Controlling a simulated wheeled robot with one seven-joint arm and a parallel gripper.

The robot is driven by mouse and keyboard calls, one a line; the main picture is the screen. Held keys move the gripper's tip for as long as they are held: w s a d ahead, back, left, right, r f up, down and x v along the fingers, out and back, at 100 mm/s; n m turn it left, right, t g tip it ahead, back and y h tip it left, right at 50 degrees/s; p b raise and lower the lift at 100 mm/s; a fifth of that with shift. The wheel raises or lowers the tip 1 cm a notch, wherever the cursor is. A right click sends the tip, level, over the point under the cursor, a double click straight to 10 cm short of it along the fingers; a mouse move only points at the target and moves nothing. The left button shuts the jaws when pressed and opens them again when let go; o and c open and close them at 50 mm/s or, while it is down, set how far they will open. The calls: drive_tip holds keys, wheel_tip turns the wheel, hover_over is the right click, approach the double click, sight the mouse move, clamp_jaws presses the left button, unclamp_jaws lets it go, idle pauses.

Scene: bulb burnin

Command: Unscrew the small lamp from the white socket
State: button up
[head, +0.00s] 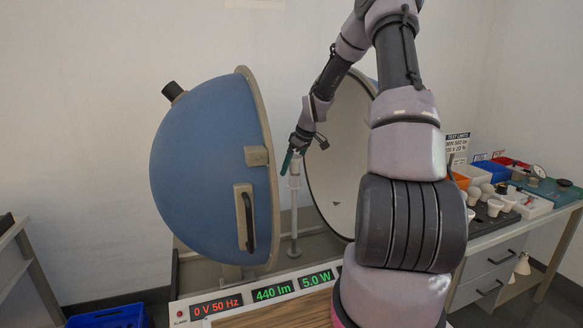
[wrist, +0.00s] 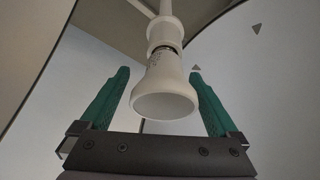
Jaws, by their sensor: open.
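The small lamp (wrist: 164,92) is a white reflector bulb, its wide face toward the camera in the wrist view. Its narrow end meets the white socket (wrist: 165,30), with a short metallic band showing between them. In the head view the white socket (head: 294,184) tops a thin white post inside the open sphere, and the lamp is largely hidden by my gripper. My gripper (wrist: 159,75) is open, its two green fingers on either side of the lamp with gaps visible. My gripper also shows in the head view (head: 291,158).
A blue hemisphere (head: 205,170) with a handle stands open at left, its pale inner half (head: 335,150) behind my arm. A panel (head: 270,294) reads 0 V 50 Hz, 440 lm, 5.0 W. A bench (head: 500,238) at right holds bulbs and coloured bins.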

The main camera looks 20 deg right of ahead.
drive_tip(key=m, duration=0.1)
drive_tip(key=m+h, duration=0.1)
drive_tip(key=m, duration=0.2)
drive_tip(key=shift+w+d+m+t+h, duration=0.1)
drive_tip(key=shift+w+m+t+h, duration=0.25)
drive_tip(key=shift+m+t+h, duration=0.05)
drive_tip(key=shift+w+d+m+h, duration=0.15)
drive_tip(key=shift+m+h, duration=0.25)
drive_tip(key=shift+m, duration=0.6)
